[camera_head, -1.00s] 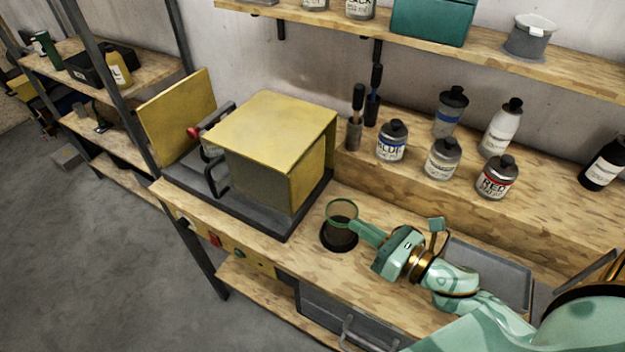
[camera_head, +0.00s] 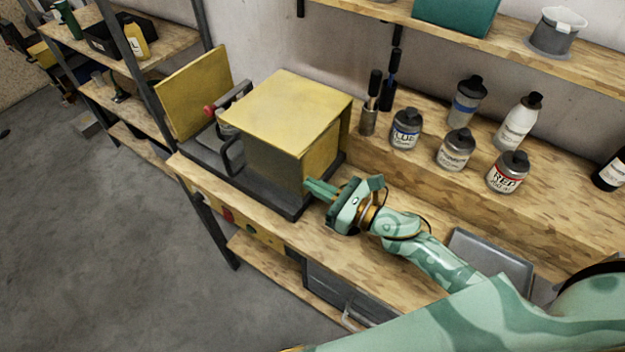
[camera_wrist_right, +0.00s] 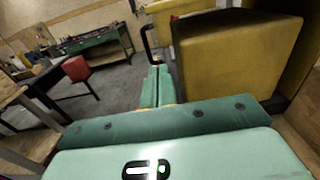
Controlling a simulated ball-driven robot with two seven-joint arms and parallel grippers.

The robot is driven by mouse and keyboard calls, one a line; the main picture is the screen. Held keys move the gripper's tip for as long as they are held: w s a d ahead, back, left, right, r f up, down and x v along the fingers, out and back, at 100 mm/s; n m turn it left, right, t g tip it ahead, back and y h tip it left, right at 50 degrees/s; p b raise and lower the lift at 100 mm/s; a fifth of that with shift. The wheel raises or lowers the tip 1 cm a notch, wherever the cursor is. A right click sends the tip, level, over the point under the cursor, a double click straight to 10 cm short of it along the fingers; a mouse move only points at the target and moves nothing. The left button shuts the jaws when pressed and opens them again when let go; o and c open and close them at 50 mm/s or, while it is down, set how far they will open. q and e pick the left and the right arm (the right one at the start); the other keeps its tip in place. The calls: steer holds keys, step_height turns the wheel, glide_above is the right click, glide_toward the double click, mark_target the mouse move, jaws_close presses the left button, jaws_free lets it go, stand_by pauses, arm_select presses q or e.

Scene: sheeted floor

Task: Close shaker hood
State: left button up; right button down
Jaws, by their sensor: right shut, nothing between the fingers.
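The paint shaker has a yellow box-shaped hood (camera_head: 285,112) on a dark grey base (camera_head: 275,198). An upright yellow panel (camera_head: 195,92) stands at its left end, with a gap between panel and hood. A red knob (camera_head: 209,110) and a dark clamp show in this gap. A black handle (camera_head: 231,158) is on the hood's front left. My right gripper (camera_head: 308,185) is shut and empty at the hood's front right lower corner; contact is unclear. In the right wrist view, the shut fingers (camera_wrist_right: 157,76) point past the hood (camera_wrist_right: 238,58) towards the handle (camera_wrist_right: 147,42). My left gripper is not in view.
A grey tray (camera_head: 488,262) lies on the bench. The bench strip (camera_head: 262,222) before the shaker is clear.

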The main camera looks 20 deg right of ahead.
mark_target(284, 142)
steer(key=shift+w+a, duration=0.35)
steer(key=shift+w, duration=0.1)
steer(key=b+x, duration=0.2)
steer(key=x, duration=0.6)
steer(key=shift+w+a, duration=0.2)
steer(key=shift+w, duration=0.05)
